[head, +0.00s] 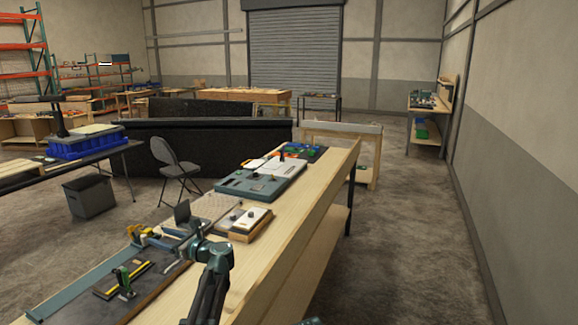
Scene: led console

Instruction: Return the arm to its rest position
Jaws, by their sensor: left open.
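My left arm rises from the bottom edge of the head view, with a dark forearm and a teal-grey wrist. My left gripper (176,240) is open, low over the near part of the wooden workbench (290,225). It points left and away from me, and its fingers are hard to separate from the tools behind them. I see nothing held in it. A wooden block with a pale top and dark knobs (243,222) stands just beyond and right of the wrist. A grey-teal console panel (262,181) lies farther along the bench. My right gripper does not show.
A dark mat (150,293) with a green-handled clamp (124,280) and yellow tools lies at the near left. A folding chair (176,165) and a grey bin (89,196) stand left of the bench. The floor to the bench's right is clear.

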